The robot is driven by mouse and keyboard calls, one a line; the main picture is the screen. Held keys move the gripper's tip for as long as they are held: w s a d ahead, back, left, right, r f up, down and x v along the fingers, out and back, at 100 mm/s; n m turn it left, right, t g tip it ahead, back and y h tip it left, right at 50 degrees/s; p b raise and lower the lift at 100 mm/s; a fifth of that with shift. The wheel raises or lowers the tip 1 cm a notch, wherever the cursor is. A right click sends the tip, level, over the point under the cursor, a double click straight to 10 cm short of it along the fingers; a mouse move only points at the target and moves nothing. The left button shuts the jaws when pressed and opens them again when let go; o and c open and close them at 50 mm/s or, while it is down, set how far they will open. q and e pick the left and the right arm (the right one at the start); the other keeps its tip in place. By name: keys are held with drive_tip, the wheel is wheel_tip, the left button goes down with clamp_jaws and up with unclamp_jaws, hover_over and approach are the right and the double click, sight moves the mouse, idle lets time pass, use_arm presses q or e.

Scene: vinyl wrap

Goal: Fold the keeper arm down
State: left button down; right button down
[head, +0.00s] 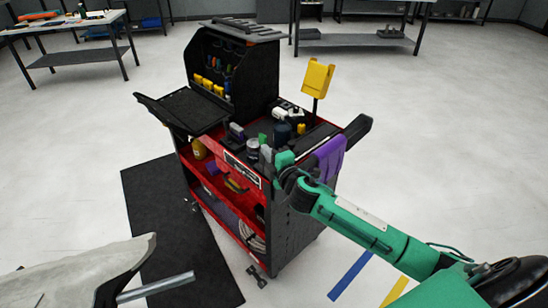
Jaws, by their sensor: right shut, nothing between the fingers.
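A red and black tool cart (268,222) stands in the middle of the head view. My right arm is green and comes in from the lower right. Its gripper (269,153) is over the cart's near top edge, beside small containers there, shut with nothing in it. The fingertips are small and partly lost among the items. I cannot make out for certain which part is the keeper arm. My left gripper is not in view.
A purple cloth (329,157) hangs over the cart's right end, close to my right wrist. A yellow holder (317,77) stands on a post behind. A black side shelf (182,110) sticks out left. A grey-white panel (75,272) fills the lower left. Open floor surrounds the cart.

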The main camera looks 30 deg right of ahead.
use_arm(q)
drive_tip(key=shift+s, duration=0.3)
use_arm(e)
drive_tip(key=w, duration=0.3)
drive_tip(key=shift+w+a, duration=0.15)
drive_tip(key=shift+w, duration=0.25)
